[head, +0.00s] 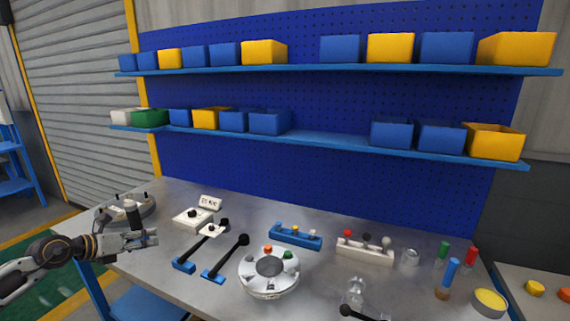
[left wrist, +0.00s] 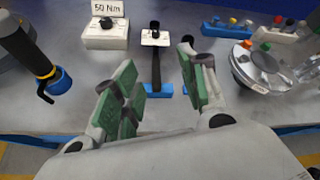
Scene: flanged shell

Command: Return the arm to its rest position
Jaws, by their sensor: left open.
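My left gripper (head: 150,238) is at the left front edge of the metal bench. Its two green-padded fingers (left wrist: 160,92) are spread apart in the left wrist view, with nothing between them. My right gripper is in neither view.
A dark upright tool (left wrist: 30,55) stands close left of the gripper, by a grey ring fixture (head: 145,207). A "50 Nm" box (head: 192,217), black-handled levers (head: 226,258), a blue rack (head: 296,238) and a white rack (head: 364,251) stand on the bench. Bin shelves hang behind.

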